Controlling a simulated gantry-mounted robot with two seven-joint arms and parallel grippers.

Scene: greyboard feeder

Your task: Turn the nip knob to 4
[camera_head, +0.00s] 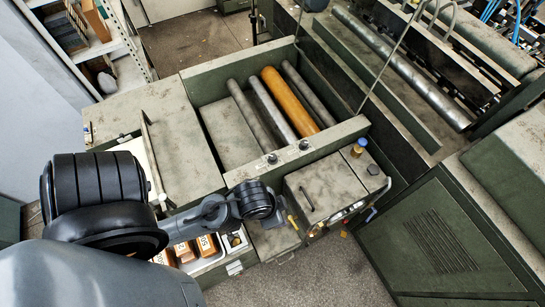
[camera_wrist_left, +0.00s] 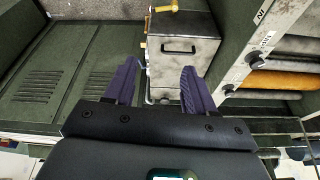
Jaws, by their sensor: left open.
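A pale feeder panel runs along the front of the rollers in the head view. It carries two small dark knobs, a left knob (camera_head: 272,158) and a right knob (camera_head: 304,144). A second knob (camera_wrist_left: 253,57) is close by. My left gripper (camera_wrist_left: 160,75) is open and empty, its two purple fingers wide apart, to the left of these knobs and touching nothing visible. Its fingers are not clear in the head view. My right gripper is not seen.
A grey box with a black handle (camera_head: 320,185) stands right of my wrist, with a blue-topped knob (camera_head: 358,148) behind it. An orange roller (camera_head: 289,96) lies among grey rollers. A tray with orange-brown blocks (camera_head: 206,245) is under my left arm.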

